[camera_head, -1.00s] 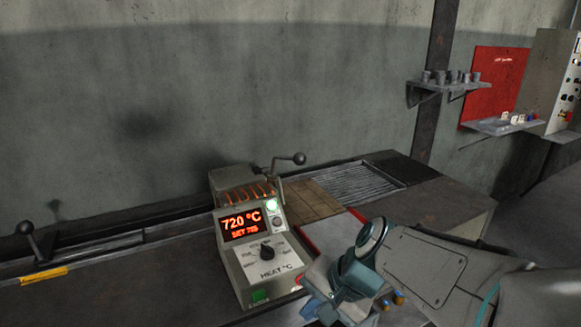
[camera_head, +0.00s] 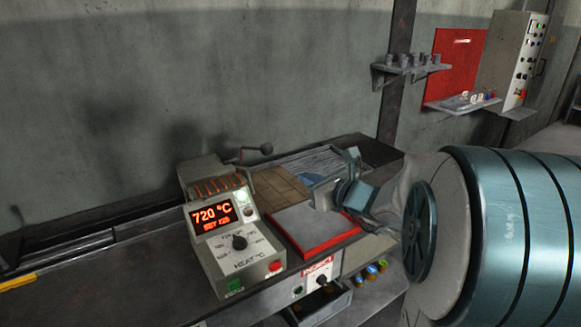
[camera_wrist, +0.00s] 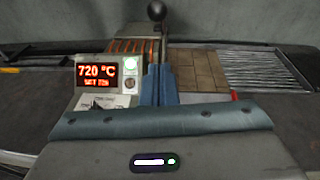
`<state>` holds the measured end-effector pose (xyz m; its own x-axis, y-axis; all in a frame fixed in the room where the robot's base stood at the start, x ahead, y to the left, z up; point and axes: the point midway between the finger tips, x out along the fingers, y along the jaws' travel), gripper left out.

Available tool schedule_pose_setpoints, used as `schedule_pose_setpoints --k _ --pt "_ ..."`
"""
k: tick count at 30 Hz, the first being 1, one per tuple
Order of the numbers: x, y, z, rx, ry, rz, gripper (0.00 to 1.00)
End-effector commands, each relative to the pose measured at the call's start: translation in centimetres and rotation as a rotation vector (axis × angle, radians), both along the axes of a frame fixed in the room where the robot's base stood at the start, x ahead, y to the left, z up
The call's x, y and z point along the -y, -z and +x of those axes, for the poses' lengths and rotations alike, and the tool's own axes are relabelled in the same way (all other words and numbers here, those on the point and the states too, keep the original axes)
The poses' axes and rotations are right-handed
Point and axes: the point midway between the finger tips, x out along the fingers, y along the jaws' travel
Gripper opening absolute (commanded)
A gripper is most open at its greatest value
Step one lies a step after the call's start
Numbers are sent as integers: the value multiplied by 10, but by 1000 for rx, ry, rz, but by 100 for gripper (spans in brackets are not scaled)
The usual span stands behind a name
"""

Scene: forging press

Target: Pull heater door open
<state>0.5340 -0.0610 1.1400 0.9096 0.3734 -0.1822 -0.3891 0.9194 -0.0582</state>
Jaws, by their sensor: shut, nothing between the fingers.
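The heater (camera_head: 207,176) stands on the bench behind a control box (camera_head: 232,232) whose display reads 720 °C, and orange glowing bars show at its top. A lever with a dark ball knob (camera_head: 266,148) sticks out at the heater's right side; I take it for the door handle. The knob (camera_wrist: 157,11) also shows at the top of the wrist view. My gripper (camera_head: 318,192) is over the bench to the right of the heater, apart from the lever. In the wrist view its blue fingers (camera_wrist: 159,84) are together and empty, pointing toward the lever.
A red-edged pale plate (camera_head: 302,229) lies right of the control box. Tan tiles (camera_head: 277,187) and a grated tray (camera_head: 318,160) are behind it. An open drawer (camera_head: 322,304) juts out at the bench front. A wall shelf (camera_head: 410,69) holds several small cylinders.

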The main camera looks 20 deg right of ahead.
Motion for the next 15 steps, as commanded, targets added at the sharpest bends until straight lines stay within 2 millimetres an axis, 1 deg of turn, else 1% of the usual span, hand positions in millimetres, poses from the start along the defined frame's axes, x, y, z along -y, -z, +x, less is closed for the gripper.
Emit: schedule_pose_setpoints --k 5,15 --pt "-11 5 23 -3 -6 -2 0" --pt "-34 15 78 -2 -6 -4 0"
